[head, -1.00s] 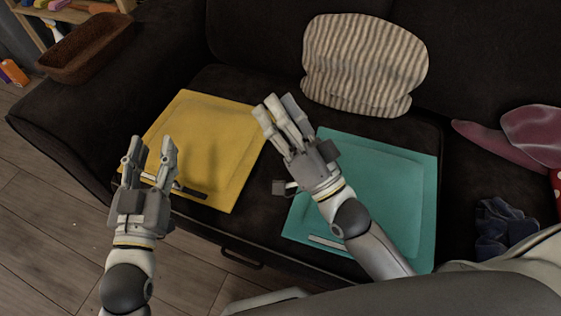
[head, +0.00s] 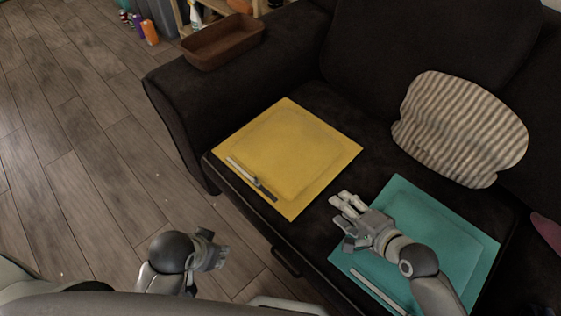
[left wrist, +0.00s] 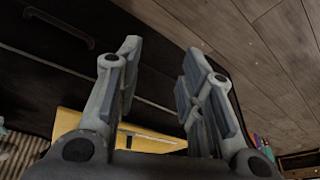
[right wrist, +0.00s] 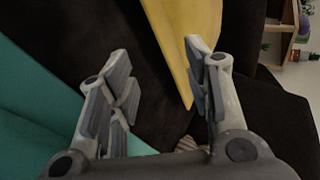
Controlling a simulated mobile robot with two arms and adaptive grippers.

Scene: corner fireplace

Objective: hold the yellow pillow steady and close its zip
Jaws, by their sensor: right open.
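The yellow pillow (head: 318,150) lies flat on the dark sofa seat. Its zip (head: 240,168) runs along the front-left edge, pale at the left and dark at the right, with a small slider (head: 256,181) between. My left gripper (head: 222,258) is over the floor in front of the sofa, apart from the pillow. The left wrist view shows its fingers (left wrist: 160,50) open and empty, with part of the yellow pillow (left wrist: 72,122) beyond. My right gripper (head: 338,203) is open and empty by the teal pillow's left corner. The right wrist view shows the yellow pillow (right wrist: 180,35) beyond its fingers (right wrist: 158,50).
A teal pillow (head: 455,240) with its own pale strip lies right of the yellow one, partly hidden by my right arm. A striped cushion (head: 460,130) leans on the backrest. A brown basket (head: 222,45) sits on the armrest. The wooden floor (head: 110,170) at left is clear.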

